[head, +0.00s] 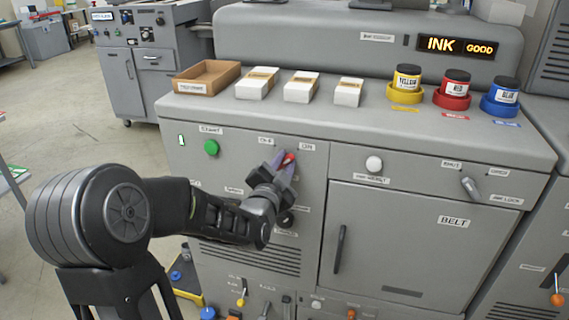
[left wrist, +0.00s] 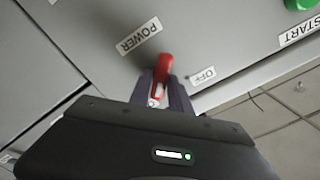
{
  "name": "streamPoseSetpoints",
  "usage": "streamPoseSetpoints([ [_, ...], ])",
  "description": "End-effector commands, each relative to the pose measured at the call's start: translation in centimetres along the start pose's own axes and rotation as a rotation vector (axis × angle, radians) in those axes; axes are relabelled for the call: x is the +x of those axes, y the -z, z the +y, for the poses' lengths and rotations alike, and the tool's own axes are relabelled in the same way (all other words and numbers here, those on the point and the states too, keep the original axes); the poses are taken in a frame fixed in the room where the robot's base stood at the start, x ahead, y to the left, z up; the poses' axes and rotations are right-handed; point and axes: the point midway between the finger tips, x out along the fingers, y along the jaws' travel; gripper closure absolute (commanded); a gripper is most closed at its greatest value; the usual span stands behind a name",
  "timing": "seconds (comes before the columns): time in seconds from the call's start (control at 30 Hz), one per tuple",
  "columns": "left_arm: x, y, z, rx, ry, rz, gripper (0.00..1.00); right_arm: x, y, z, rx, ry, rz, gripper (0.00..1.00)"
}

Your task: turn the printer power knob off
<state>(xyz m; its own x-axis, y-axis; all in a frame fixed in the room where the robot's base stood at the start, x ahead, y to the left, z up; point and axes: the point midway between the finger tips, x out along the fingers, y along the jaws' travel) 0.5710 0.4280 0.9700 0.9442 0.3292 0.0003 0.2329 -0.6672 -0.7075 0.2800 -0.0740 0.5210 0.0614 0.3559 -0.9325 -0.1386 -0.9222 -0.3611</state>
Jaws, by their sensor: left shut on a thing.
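The printer power knob is a small red lever (head: 289,159) on the grey front panel, between an OFF label (head: 265,141) on its left and an ON label (head: 307,147) on its right. In the head view its red end lies nearer the ON label. My left gripper (head: 284,168) is shut on the knob, with a finger on each side. The left wrist view shows the red knob (left wrist: 164,70) between my left fingertips (left wrist: 160,92), with the POWER label (left wrist: 139,36) and OFF label (left wrist: 203,76) beside it. The fingers partly hide the knob. My right gripper is out of view.
A green START button (head: 211,147) is left of the knob; a white knob (head: 374,163) and a grey lever (head: 470,187) are to the right. A cardboard tray (head: 207,77), white boxes and ink jars stand on the top. Another dark knob (head: 287,219) is below my gripper.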

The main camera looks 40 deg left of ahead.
Motion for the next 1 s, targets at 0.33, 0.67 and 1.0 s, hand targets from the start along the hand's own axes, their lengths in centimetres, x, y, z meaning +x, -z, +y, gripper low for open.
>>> streamPoseSetpoints([
  [0.33,0.0,-0.1,0.1,-0.030,-0.001,0.000,1.00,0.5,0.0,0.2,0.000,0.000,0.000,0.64],
  [0.67,0.0,-0.4,0.2,-0.192,0.001,0.001,1.00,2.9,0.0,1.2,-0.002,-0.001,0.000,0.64],
  [1.0,0.0,-0.6,0.1,-0.490,0.002,0.002,1.00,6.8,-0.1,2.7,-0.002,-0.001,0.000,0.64],
])
